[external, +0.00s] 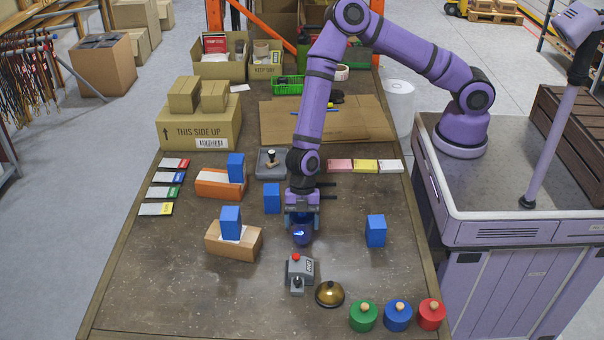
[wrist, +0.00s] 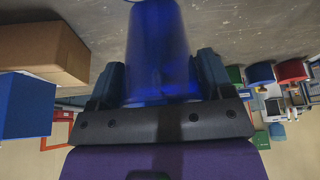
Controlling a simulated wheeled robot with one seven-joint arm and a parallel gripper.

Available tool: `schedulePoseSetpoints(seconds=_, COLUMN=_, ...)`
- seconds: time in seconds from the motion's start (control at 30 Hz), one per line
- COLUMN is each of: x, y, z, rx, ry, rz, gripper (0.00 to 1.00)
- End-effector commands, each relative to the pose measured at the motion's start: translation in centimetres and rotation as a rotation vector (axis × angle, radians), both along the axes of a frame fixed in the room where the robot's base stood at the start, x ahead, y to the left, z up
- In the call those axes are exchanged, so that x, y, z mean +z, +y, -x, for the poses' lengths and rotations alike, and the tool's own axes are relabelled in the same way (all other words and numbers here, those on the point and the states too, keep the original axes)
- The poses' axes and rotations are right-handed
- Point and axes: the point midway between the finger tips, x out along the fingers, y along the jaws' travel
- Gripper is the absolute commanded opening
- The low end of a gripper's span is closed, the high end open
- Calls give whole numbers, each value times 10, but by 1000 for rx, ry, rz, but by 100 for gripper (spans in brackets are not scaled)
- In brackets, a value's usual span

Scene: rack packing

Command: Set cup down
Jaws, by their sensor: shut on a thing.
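A dark blue, see-through cup (external: 302,236) is held by my gripper (external: 302,218) over the middle of the table. In the wrist view the cup (wrist: 158,50) fills the top middle, between the two fingers of my gripper (wrist: 160,85). The fingers press on both its sides.
Blue blocks stand left (external: 272,198) and right (external: 376,231) of my gripper. An orange box (external: 210,189) and a brown box (external: 222,245) bear blue blocks. A grey device (external: 300,268) and a brass bell (external: 330,294) are in front. Bare table lies between the cup and the right block.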

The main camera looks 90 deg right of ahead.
Motion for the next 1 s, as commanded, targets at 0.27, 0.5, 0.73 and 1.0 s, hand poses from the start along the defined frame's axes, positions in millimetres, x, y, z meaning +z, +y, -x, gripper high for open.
schedulePoseSetpoints(seconds=0.27, x=-26, y=0, z=0, rx=0, ry=-1, rz=0, gripper=51)
schedulePoseSetpoints(seconds=0.5, x=-28, y=0, z=0, rx=-1, ry=0, rz=1, gripper=51)
schedulePoseSetpoints(seconds=0.73, x=-29, y=0, z=0, rx=0, ry=0, rz=1, gripper=100)
schedulePoseSetpoints(seconds=1.0, x=-26, y=0, z=0, rx=-1, ry=0, rz=0, gripper=100)
